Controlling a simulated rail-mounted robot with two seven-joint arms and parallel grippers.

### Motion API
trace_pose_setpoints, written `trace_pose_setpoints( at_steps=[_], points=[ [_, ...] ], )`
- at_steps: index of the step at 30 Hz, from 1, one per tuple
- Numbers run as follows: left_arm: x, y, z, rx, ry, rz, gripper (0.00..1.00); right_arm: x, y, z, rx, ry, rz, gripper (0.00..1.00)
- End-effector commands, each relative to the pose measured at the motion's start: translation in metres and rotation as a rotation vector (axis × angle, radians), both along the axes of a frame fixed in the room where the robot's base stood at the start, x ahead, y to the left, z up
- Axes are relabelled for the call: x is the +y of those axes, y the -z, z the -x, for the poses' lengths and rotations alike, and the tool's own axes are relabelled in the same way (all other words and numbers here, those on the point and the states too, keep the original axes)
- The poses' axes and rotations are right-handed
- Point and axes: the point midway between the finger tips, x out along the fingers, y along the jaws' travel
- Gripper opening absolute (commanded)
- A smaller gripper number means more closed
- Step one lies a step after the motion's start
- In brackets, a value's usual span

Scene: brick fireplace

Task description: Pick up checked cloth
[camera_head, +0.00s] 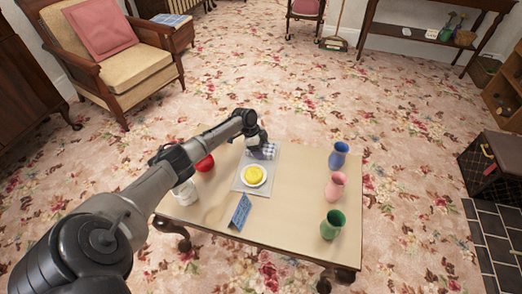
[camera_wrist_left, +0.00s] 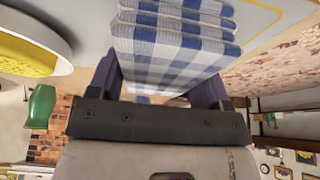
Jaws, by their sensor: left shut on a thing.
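The checked cloth (camera_head: 269,152), blue and white and folded in layers, is at the far end of the grey mat (camera_head: 271,174) on the table in the head view. It fills the top middle of the left wrist view (camera_wrist_left: 175,45). My left gripper (camera_head: 262,153) is at the cloth, with its two fingers (camera_wrist_left: 165,85) on either side of it. The gripper is shut on the cloth. Whether the cloth is clear of the mat cannot be told. My right gripper is not in view.
A white plate with a yellow item (camera_head: 254,175) sits close by on the mat. Blue (camera_head: 338,155), pink (camera_head: 335,185) and green (camera_head: 332,224) vases line the table's right side. A red object (camera_head: 205,162) and a blue card (camera_head: 240,212) are on the left and front.

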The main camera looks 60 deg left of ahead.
Motion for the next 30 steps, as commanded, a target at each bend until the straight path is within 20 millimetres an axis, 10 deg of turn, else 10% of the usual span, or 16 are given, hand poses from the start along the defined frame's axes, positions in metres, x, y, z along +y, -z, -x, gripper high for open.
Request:
trace_pose_setpoints(
  at_steps=[10, 17, 30],
  points=[
    [0.0, -0.006, 0.0, 0.0, 0.0, 0.0, 0.48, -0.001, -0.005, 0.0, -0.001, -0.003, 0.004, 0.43],
    [0.001, -0.046, 0.0, -0.003, 0.001, -0.002, 0.48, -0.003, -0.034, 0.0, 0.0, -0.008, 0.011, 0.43],
    [-0.063, -0.093, -0.054, -0.001, 0.002, 0.001, 0.48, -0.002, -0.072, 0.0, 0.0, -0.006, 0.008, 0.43]
  ],
)
